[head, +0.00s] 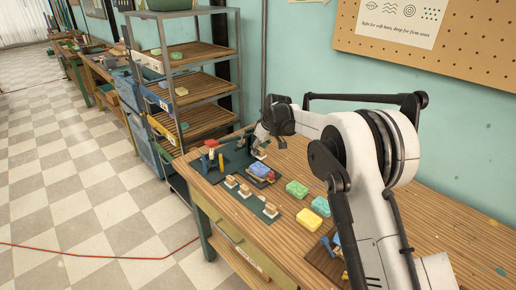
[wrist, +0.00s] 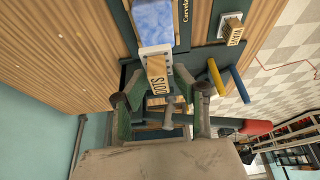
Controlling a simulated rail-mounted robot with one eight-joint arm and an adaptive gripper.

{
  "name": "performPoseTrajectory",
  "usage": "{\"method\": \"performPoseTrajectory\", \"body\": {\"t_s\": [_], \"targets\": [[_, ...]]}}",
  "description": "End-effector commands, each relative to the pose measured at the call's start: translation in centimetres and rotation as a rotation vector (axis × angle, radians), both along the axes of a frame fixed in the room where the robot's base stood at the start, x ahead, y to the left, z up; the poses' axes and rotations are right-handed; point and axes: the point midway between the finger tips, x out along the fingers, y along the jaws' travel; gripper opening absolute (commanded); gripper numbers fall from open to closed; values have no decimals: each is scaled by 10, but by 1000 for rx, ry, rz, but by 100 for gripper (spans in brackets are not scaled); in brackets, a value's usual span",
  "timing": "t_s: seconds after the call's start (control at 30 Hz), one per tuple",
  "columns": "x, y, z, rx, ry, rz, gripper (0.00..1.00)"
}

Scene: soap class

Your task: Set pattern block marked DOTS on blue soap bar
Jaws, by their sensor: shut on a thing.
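The pattern block (wrist: 157,72), a small wooden block with a white base, carries lettering that looks like DOTS in the wrist view. My gripper (wrist: 160,94) is shut on it. In the head view, my gripper (head: 260,142) is over the dark mat, with the block (head: 260,154) at its tip. The blue soap bar (head: 262,170) lies just in front of the block in the head view. It also shows just beyond the block in the wrist view (wrist: 152,20). Whether block and soap touch, I cannot tell.
Several wooden pattern blocks stand on a dark strip (head: 258,201) at the bench's front. Green (head: 297,188), cyan (head: 321,206) and yellow (head: 308,219) soaps lie to the right. A red-topped tool (head: 211,143) and a yellow post (head: 221,160) stand on the left.

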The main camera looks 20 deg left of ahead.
Motion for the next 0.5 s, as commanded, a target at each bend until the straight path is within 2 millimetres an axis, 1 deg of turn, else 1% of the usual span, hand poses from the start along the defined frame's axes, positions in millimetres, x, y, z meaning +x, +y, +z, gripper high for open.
{"method": "performPoseTrajectory", "body": {"t_s": [0.5], "targets": [[0, 0, -43, 0, 0, -1, 3]]}}
